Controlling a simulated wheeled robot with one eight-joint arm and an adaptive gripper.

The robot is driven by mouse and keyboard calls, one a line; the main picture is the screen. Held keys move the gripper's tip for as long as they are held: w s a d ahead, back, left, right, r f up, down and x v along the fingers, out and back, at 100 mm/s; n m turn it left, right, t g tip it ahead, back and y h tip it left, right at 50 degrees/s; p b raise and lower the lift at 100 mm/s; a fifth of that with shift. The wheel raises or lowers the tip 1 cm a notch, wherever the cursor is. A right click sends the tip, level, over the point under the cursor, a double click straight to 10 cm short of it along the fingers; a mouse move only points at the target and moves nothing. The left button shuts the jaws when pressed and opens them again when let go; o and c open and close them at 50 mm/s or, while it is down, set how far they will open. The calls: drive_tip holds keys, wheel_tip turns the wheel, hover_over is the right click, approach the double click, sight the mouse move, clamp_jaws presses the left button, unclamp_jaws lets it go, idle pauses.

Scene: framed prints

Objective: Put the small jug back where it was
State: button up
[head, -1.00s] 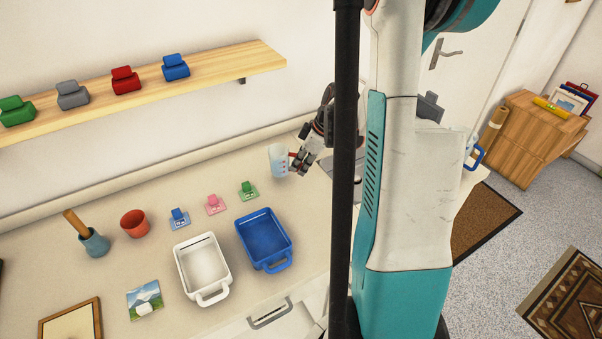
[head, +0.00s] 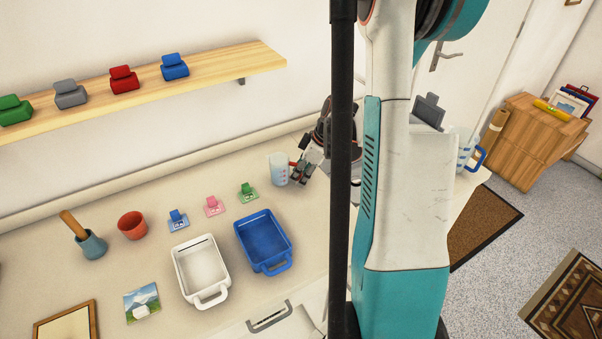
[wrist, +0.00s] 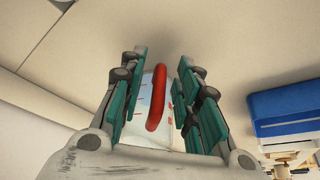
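My gripper (head: 302,169) is at the handle side, to the right of the jug. In the wrist view my gripper (wrist: 162,85) is open, its fingers on either side of the red handle with gaps between. Whether either finger touches the handle lower down is hard to see.
A white tray (head: 183,273) and a blue tray (head: 285,243) stand towards the counter's front. Clip-like items on cards, a red cup (head: 132,225) and a blue-grey mortar (head: 92,246) are left of the jug. A larger jug with a blue handle (head: 479,159) is at right.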

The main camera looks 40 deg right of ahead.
drive_tip(key=p+v, duration=0.4)
drive_tip(key=v, duration=0.8)
drive_tip(key=shift+r, duration=0.2)
idle(1.1)
